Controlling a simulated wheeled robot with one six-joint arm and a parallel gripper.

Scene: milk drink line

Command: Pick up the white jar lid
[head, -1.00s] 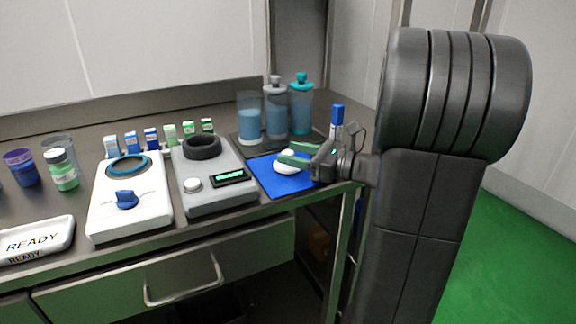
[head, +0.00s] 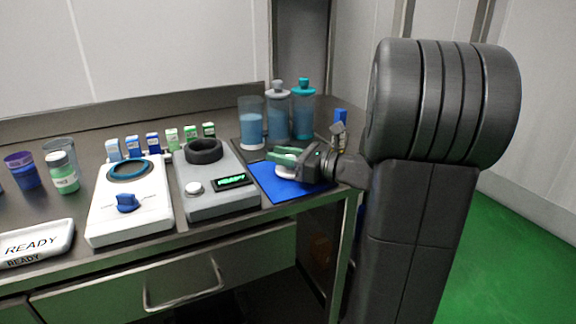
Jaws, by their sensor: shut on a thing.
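The white jar lid (head: 285,172) is at the blue mat (head: 289,191) on the right end of the counter. My gripper (head: 287,160) has green fingers and comes in from the right over the mat. It is shut on the lid, and its fingers hide part of the lid's top. I cannot tell whether the lid still touches the mat.
Behind the mat, a dark tray (head: 246,153) bears a blue cup (head: 250,123), a grey-topped bottle (head: 277,115) and a teal-topped bottle (head: 302,112). A grey device (head: 215,200) stands close on the left. A blue object (head: 341,116) shows behind my gripper.

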